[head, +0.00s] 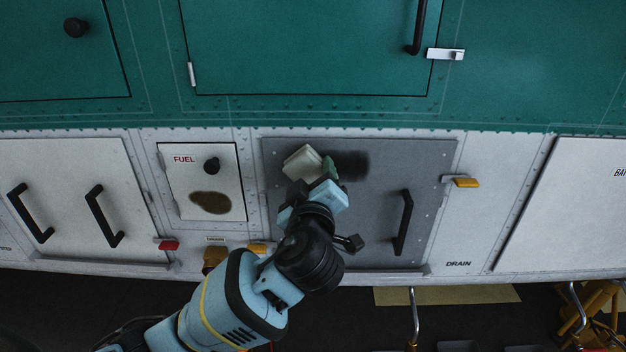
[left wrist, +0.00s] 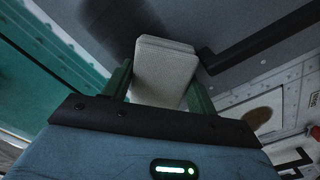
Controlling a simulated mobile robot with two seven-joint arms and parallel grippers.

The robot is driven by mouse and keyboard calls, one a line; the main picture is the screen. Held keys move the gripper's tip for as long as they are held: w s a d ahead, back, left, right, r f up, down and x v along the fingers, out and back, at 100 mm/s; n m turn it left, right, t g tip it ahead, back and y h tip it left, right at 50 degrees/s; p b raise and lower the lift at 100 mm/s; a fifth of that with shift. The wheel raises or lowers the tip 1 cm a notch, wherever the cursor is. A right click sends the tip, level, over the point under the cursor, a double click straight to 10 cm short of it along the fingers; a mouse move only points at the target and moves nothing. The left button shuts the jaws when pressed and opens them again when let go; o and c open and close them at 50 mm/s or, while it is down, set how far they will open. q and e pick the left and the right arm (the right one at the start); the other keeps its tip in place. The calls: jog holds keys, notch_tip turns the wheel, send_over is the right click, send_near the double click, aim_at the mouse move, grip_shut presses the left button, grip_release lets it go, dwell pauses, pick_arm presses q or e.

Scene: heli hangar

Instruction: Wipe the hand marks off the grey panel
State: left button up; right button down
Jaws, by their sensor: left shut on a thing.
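The grey panel (head: 375,220) is in the middle of the head view, with a black handle (head: 403,222) on its right part. A dark smudge (head: 352,165) shows near its top, just right of my left gripper. My left gripper (head: 322,172) is shut on a pale cloth-like pad (head: 303,163) at the panel's upper left. The pad also shows between the fingers in the left wrist view (left wrist: 164,72), close to the panel; I cannot tell whether it touches. My arm hides the panel's lower left. My right gripper is not in view.
Left of the panel is a white FUEL door (head: 180,185) with a black knob and a brown stain (head: 210,202). A yellow latch (head: 466,182) sticks out at the panel's right edge. A red latch (head: 168,245) is lower left. Green doors (head: 310,45) are above.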

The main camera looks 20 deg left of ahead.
pick_arm(q)
jog(key=shift+w, duration=0.2)
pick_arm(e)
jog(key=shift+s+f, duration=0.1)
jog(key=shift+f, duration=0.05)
pick_arm(q)
jog(key=shift+w+d+b, duration=0.15)
jog(key=shift+w+d, duration=0.05)
jog(key=shift+d, duration=0.5)
jog(key=shift+w+d+b, duration=0.15)
jog(key=shift+w+d, duration=0.05)
jog(key=shift+d, duration=0.5)
jog(key=shift+w+d, duration=0.15)
jog(key=shift+d, duration=0.3)
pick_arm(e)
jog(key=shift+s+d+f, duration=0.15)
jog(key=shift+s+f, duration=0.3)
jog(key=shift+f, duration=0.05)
